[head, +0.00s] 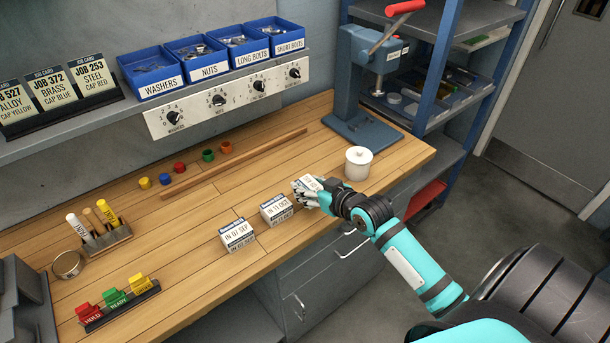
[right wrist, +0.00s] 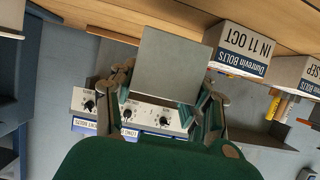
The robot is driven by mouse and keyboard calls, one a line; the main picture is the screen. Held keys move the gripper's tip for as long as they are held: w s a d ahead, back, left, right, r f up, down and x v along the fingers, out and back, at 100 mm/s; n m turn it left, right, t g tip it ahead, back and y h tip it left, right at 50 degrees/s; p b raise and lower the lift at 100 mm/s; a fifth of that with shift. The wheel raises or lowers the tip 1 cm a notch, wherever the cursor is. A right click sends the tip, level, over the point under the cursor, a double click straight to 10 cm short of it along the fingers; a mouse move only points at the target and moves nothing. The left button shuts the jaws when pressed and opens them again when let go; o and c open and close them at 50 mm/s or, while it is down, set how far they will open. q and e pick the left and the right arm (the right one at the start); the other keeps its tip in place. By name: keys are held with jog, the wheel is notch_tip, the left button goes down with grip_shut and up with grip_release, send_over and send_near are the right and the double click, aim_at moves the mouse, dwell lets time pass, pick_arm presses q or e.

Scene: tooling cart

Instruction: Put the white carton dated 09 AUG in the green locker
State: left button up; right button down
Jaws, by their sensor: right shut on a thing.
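My right gripper (head: 308,192) is shut on a small white carton (head: 309,182) near the bench's front edge, and I cannot tell whether the carton touches the bench. The right wrist view shows the carton's plain grey-white face (right wrist: 172,65) between the fingers of the gripper (right wrist: 165,95). Its date is too small to read. A white carton marked IN 11 OCT (head: 276,209) stands to its left, also seen in the right wrist view (right wrist: 242,48). Another carton, marked IN 07 SEP (head: 237,235), stands further left. No green locker shows. My left gripper is not in view.
A white lidded jar (head: 358,163) stands just behind and right of my right gripper. A blue-grey press (head: 362,90) stands at the back right. A wooden strip (head: 235,164) and several coloured caps lie behind the cartons. Front-left bench holds coloured tags (head: 115,298).

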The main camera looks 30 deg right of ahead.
jog(key=s+a, duration=0.1)
jog(key=s, duration=0.1)
jog(key=s+a, duration=0.1)
jog(key=s, duration=0.1)
jog(key=s+a+r+b, duration=0.1)
jog(key=s, duration=0.1)
jog(key=shift+s+a, duration=0.1)
jog(key=shift+s, duration=0.3)
